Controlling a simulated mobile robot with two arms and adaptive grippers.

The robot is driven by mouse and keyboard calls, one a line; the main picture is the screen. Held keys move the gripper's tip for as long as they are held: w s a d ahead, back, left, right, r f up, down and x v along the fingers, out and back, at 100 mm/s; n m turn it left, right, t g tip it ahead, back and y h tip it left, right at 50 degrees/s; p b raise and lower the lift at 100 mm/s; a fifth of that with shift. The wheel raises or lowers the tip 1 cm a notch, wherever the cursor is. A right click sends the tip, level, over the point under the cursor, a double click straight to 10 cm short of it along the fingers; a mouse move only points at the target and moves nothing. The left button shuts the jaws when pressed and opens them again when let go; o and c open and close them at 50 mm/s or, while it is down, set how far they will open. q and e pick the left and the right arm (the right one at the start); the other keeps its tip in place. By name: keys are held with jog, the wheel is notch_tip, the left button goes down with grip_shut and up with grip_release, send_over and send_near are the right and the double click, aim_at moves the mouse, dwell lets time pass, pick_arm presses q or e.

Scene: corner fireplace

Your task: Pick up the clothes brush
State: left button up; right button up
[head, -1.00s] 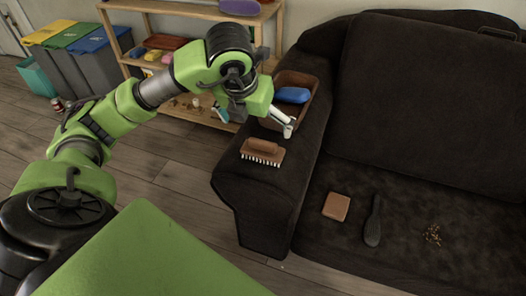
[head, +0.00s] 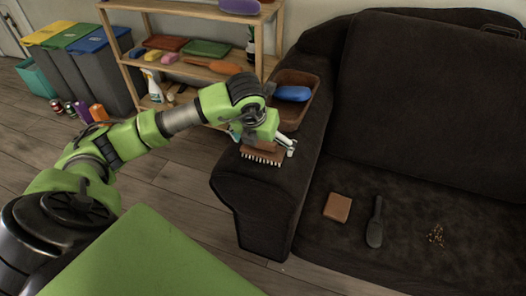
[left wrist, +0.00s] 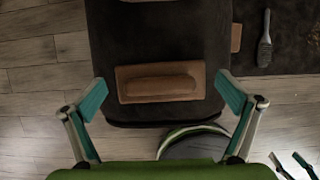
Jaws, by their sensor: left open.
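A brown wooden clothes brush (head: 262,155) with white bristles lies bristles down on the sofa's arm (head: 258,188). My left gripper (head: 263,141) is open above it and partly covers it in the head view. In the left wrist view, the brush (left wrist: 160,82) and its raised handle lie crosswise between the two open fingers (left wrist: 160,96). I see nothing held, and a gap shows on both sides of the brush. Two teal-tipped fingers, apparently my right gripper (left wrist: 294,165), are cut off at that view's lower right corner.
A brown tray (head: 306,79) holding a blue object (head: 292,94) stands behind the brush on the arm. On the seat lie a tan square (head: 337,207), a dark brush-like tool (head: 375,225) and crumbs (head: 437,237). A wooden shelf (head: 195,71) stands behind my left arm.

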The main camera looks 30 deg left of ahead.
pick_arm(q)
jog(key=c, duration=1.1)
jog(key=shift+r, duration=0.1)
jog(key=shift+r, duration=0.55)
jog(key=v, duration=0.2)
jog(key=shift+w+r+p, duration=0.1)
jog(key=shift+r+p, duration=0.3)
jog(key=shift+r, duration=0.05)
pick_arm(e)
notch_tip(320, 180, down, 6)
jog(key=p, duration=0.1)
pick_arm(q)
jog(key=shift+s+d+r+b, duration=0.3)
jog(key=shift+s+d+r, duration=0.25)
jog(key=shift+s+r, duration=1.3)
jog(key=shift+s+d+r+b, duration=0.25)
jog(key=shift+s+d+r, duration=0.6)
jog(key=shift+s, duration=1.65)
jog(key=shift+s+d+r+b, duration=0.2)
jog(key=shift+s+r+b, duration=0.1)
jog(key=shift+s+r, duration=1.65)
pick_arm(e)
jog(key=shift+r, duration=3)
